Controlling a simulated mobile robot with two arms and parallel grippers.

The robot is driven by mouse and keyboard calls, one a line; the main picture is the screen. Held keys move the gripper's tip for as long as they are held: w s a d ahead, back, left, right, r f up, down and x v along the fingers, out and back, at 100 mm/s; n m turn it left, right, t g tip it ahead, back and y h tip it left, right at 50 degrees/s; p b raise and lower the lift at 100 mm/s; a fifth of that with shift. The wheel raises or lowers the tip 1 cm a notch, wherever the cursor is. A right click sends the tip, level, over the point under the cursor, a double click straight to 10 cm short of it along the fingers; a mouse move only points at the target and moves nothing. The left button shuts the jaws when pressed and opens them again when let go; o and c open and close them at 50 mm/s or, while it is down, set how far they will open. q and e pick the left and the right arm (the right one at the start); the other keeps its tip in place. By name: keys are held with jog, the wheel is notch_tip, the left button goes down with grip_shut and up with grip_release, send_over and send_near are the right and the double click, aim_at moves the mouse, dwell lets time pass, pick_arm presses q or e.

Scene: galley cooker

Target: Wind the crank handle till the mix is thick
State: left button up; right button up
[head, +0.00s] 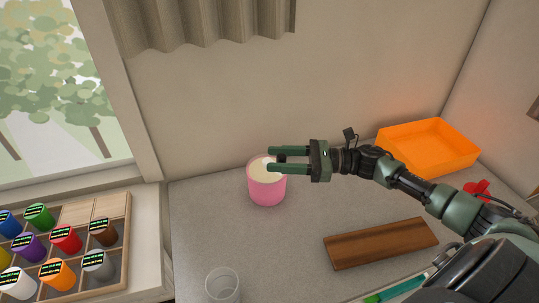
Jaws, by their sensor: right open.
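A pink pot (267,190) holding a pale cream mix (262,172) stands upright on the grey counter near the back wall. My right gripper (273,160) reaches in from the right, its two green fingers apart and pointing left. In the picture its fingertips overlap the pot's rim; I cannot tell whether they touch it or are above it. Nothing shows between the fingers. I can make out no crank handle on the pot; the fingers hide part of its top. My left gripper is out of view.
An orange tray (460,158) is at the back right, with a red object (477,188) in front. A wooden board (370,246) and a clear glass (222,286) are nearer. A wooden rack (122,244) of coloured jars is left. The counter (206,225) left of the pot is bare.

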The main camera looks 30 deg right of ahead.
jog(key=shift+p+x, duration=0.3)
jog(key=shift+x, duration=0.9)
grip_shut()
